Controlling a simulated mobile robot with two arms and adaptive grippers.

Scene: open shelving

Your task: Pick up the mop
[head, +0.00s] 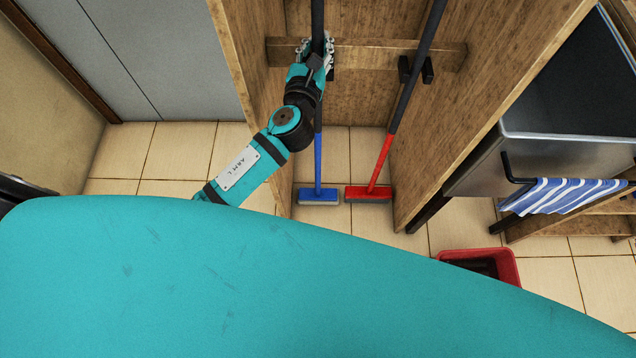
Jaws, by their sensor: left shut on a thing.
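A blue mop (318,168) stands upright in the wooden shelving bay, its dark upper handle running up out of view and its blue head with a grey underside on the tiled floor. My left gripper (318,55) is shut around the dark part of its handle, level with the wooden cross rail; the fingers partly hide the handle there. A similar long-handled tool with a red head (369,193) leans tilted to the right of it, beside a dark holder on the rail. My right gripper is not in view.
Wooden side panels (425,150) close in the bay on both sides. The cross rail (375,53) runs behind the handles. At right are a metal unit with a striped blue towel (565,196) and a red bin (482,265). Tiled floor at left is clear.

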